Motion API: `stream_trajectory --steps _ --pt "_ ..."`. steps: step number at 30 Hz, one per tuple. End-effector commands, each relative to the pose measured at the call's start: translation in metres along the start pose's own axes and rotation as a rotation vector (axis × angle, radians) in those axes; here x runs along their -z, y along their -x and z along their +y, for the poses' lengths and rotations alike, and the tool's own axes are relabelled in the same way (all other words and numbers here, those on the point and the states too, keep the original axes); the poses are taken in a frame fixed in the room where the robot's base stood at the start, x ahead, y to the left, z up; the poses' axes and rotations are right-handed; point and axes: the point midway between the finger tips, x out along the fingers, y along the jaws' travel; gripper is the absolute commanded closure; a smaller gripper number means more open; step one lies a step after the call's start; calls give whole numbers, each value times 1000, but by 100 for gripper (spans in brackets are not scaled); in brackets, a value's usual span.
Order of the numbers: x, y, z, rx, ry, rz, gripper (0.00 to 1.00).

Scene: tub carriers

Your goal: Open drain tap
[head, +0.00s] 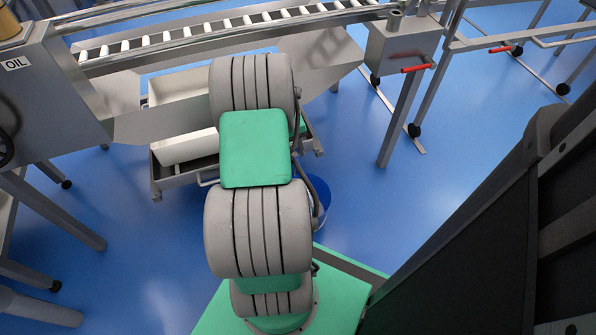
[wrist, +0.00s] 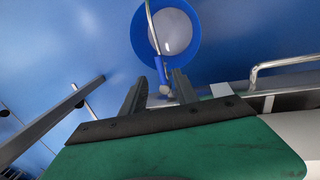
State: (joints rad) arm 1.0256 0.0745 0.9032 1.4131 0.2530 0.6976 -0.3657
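In the wrist view my gripper (wrist: 160,80) is open, its two dark fingers apart. A small blue lever-like part with a grey round end (wrist: 162,70), which looks like the drain tap, shows between the fingertips. I cannot tell whether either finger touches it or which way the tap is set. A blue bucket with a pale inside (wrist: 138,35) stands on the floor beyond it. In the head view my arm hides the gripper and the tap; only part of the bucket (head: 322,192) shows to the right of my arm.
A low wheeled frame with pale tubs (head: 185,148) stands behind my arm, under a roller conveyor (head: 165,40). A metal box with a red lever (head: 415,68) is at the upper right. A cabinet marked OIL (head: 40,85) is at the left.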

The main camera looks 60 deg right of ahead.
Motion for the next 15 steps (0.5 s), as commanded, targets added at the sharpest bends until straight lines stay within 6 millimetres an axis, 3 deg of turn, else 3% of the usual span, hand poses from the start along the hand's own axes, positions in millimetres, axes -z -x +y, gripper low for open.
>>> stream_trajectory --steps 12,15 --pt "0 -68 1 0 -4 0 64" --pt "0 -75 2 0 -4 0 64"
